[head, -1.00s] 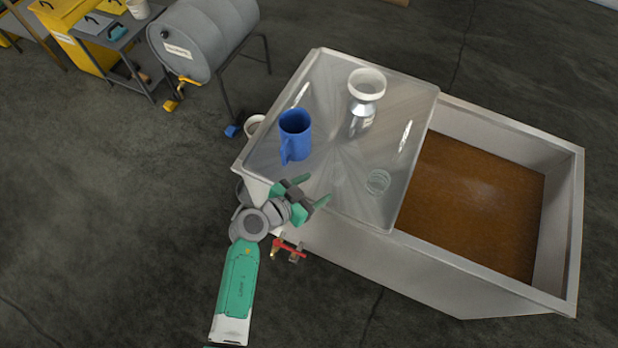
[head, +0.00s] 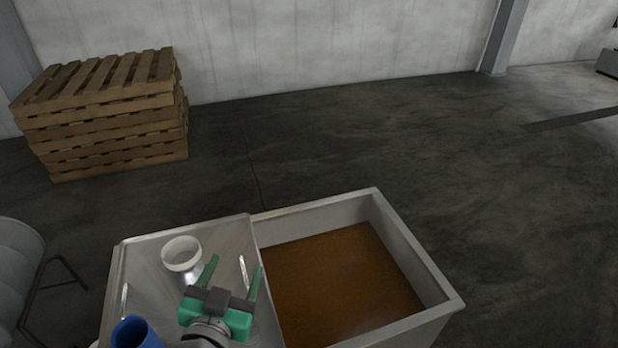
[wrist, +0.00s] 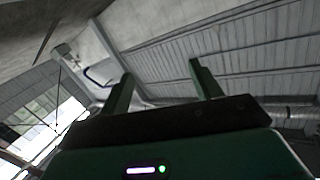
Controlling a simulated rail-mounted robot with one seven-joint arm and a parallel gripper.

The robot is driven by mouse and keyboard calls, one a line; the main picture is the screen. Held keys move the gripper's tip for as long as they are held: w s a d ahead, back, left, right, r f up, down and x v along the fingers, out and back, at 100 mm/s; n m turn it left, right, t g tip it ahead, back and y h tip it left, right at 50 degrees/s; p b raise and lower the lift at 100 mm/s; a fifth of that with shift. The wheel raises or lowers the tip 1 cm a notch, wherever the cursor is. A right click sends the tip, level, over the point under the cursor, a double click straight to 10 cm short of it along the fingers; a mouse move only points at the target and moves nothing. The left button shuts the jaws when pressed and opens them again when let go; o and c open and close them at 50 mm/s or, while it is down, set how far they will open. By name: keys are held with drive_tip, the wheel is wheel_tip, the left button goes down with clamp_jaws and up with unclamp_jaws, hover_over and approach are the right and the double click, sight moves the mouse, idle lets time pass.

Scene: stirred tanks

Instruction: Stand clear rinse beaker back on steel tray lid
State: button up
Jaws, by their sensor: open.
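The steel tray lid (head: 222,236) covers the left part of the tank and shows at the bottom of the head view. My gripper (head: 237,264) is above the lid, with its two green fingers apart and nothing between them. In the wrist view my gripper (wrist: 161,69) is also open and empty, with the fingers pointing up towards the ceiling. The clear rinse beaker does not show in either view now. My arm and the picture's lower edge hide part of the lid.
A silvery vessel with a white rim (head: 182,255) stands on the lid, left of my gripper. A blue jug (head: 136,334) is at the bottom edge. The open tank (head: 408,250) holds brown liquid. Stacked pallets (head: 105,120) stand far left. A grey drum (head: 15,270) is at the left edge.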

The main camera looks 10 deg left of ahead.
drive_tip(key=s+d+r+t, duration=0.1)
drive_tip(key=d+r+t, duration=0.1)
drive_tip(key=d+r, duration=0.55)
drive_tip(key=d+r+t, duration=0.1)
drive_tip(key=d+r, duration=0.3)
drive_tip(key=r, duration=0.7)
drive_tip(key=s+d+r+t, duration=0.1)
drive_tip(key=s+d+r, duration=0.2)
drive_tip(key=r, duration=0.2)
drive_tip(key=s+d+r+n+t, duration=0.1)
drive_tip(key=s+d+r+t, duration=0.1)
drive_tip(key=r, duration=0.4)
drive_tip(key=s+d+r+t, duration=0.2)
drive_tip(key=s+d+r, duration=0.2)
drive_tip(key=s+r, duration=0.1)
drive_tip(key=shift+s+r+n+h, duration=0.3)
drive_tip(key=shift+s+r+h, duration=0.05)
drive_tip(key=shift+s+h, duration=0.1)
